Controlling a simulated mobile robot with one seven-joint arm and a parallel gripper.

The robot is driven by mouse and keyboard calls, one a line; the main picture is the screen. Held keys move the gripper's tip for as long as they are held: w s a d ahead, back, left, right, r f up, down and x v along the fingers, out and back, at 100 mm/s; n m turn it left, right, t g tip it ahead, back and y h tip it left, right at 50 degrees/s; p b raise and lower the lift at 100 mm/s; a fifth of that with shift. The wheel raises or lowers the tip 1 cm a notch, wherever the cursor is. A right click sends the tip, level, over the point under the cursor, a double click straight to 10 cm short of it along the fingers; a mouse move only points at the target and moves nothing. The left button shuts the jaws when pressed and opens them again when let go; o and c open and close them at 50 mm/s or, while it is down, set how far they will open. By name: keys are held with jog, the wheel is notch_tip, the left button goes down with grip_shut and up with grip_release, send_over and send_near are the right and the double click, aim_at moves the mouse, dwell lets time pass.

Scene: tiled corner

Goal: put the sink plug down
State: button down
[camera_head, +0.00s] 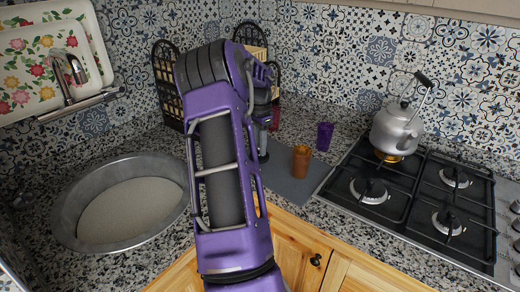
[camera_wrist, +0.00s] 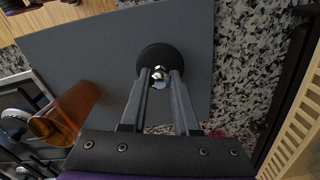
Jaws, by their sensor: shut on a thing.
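The sink plug is a black disc with a shiny metal knob (camera_wrist: 158,55) in the wrist view. My gripper (camera_wrist: 159,78) is shut on the knob, with one finger on each side. The disc lies over the grey mat (camera_wrist: 90,45), near its edge with the speckled counter. I cannot tell whether it touches the mat or hangs just above it. In the head view my gripper (camera_head: 263,150) points down at the back left of the mat (camera_head: 290,188), partly behind my purple arm. The plug is hard to make out there.
An orange cup (camera_head: 301,161) stands on the mat, also in the wrist view (camera_wrist: 65,115). A purple cup (camera_head: 324,136) stands behind it. The gas hob (camera_head: 420,205) with a kettle (camera_head: 397,128) is right. The round sink (camera_head: 70,215) is left. The mat's front is clear.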

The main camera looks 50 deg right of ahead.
jog(key=shift+f, duration=0.45)
jog(key=shift+f, duration=0.15)
jog(key=c, duration=0.7)
grip_release()
jog(key=shift+o, duration=0.2)
notch_tip(320, 180, up, 12)
jog(key=p, duration=0.1)
jog(key=shift+r, duration=0.2)
